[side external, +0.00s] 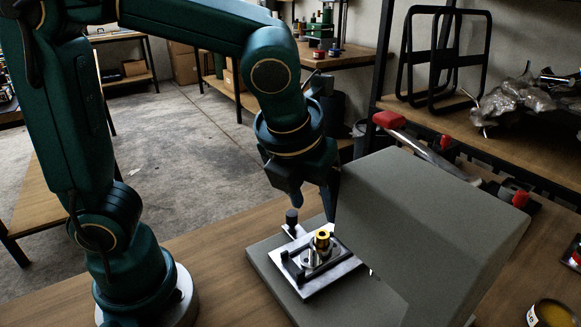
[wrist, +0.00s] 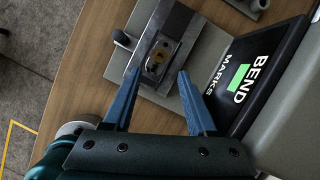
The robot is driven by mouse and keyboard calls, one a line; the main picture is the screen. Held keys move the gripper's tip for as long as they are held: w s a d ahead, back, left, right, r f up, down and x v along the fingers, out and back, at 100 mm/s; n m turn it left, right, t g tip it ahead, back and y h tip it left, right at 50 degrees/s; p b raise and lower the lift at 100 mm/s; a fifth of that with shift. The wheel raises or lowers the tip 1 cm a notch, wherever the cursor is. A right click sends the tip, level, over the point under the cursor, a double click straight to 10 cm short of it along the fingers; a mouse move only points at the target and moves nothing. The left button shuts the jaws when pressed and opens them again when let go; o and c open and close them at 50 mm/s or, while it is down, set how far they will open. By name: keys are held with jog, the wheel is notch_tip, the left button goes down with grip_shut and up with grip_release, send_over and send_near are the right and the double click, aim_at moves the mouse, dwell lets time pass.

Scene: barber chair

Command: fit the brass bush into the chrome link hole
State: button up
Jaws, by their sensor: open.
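The brass bush (side external: 322,238) is a short gold ring with a dark bore, upright at the chrome link (side external: 310,258) in the low metal fixture. I cannot tell whether it sits in the link hole or on top of it. The link is partly hidden by fixture bars.
The metal fixture (side external: 335,273) lies on a grey base plate (side external: 268,262) on the wooden bench, with a dark knob (side external: 292,216) at its back left.

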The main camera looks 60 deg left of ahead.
jog(key=s+a+n+h, duration=0.1)
jog(key=s+n, duration=0.3)
jog(key=n, duration=1.1)
jog(key=s+a+n+t, duration=0.1)
jog(key=s+a+n, duration=0.2)
jog(key=n, duration=1.3)
jog(key=shift+s+a+r+h, duration=0.25)
jog(key=shift+s+h, duration=0.15)
jog(key=shift+s, duration=0.35)
